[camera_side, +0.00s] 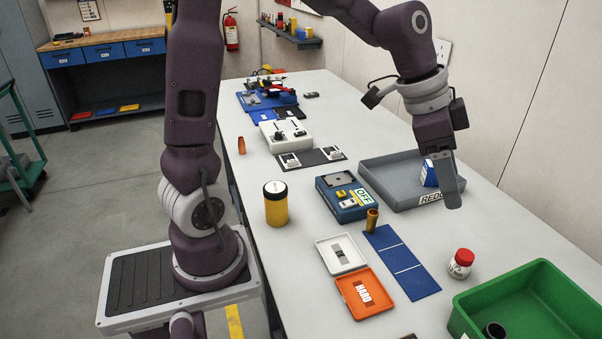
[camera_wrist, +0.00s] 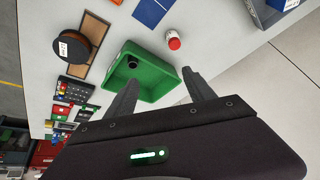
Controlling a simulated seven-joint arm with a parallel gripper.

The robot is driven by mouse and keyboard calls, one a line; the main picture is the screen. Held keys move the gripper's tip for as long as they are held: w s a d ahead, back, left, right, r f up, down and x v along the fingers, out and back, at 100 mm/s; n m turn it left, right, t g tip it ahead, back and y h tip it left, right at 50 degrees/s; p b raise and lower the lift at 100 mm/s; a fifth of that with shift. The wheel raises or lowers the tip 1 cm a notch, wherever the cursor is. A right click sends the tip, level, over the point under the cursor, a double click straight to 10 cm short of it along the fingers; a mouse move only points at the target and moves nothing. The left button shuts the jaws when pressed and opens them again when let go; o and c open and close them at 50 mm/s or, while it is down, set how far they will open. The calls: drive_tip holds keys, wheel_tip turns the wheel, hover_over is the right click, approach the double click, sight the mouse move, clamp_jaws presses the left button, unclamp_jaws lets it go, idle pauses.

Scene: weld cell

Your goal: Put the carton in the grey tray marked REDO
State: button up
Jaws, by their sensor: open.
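The carton (camera_side: 429,174) is a small blue and white box. It sits inside the grey tray (camera_side: 388,174), whose front wall bears the REDO label. In the side view my gripper (camera_side: 449,182) hangs in front of the carton and hides part of it and of the tray. In the wrist view my gripper (camera_wrist: 160,77) is open with nothing between its fingers. The tray (camera_wrist: 262,14) and the blue and white carton (camera_wrist: 279,4) show at that view's top right, away from the fingers.
A green bin (camera_side: 475,322) with a dark round piece inside stands at the front right. A red-capped white jar (camera_side: 460,264) stands between bin and tray. A blue mat (camera_side: 401,262), an orange HARD tray (camera_side: 365,308) and a blue OFF box (camera_side: 334,201) lie left of it.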

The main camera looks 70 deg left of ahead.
drive_tip(key=s+a+r+n+y, duration=0.1)
drive_tip(key=s+n, duration=0.3)
drive_tip(key=s, duration=0.7)
drive_tip(key=s+a+r+n+t+y, duration=0.1)
drive_tip(key=s+a+n+y, duration=0.1)
drive_tip(key=s, duration=1)
drive_tip(key=shift+a+r+n, duration=0.15)
drive_tip(key=shift+a+n, duration=0.75)
drive_tip(key=shift+a, duration=0.05)
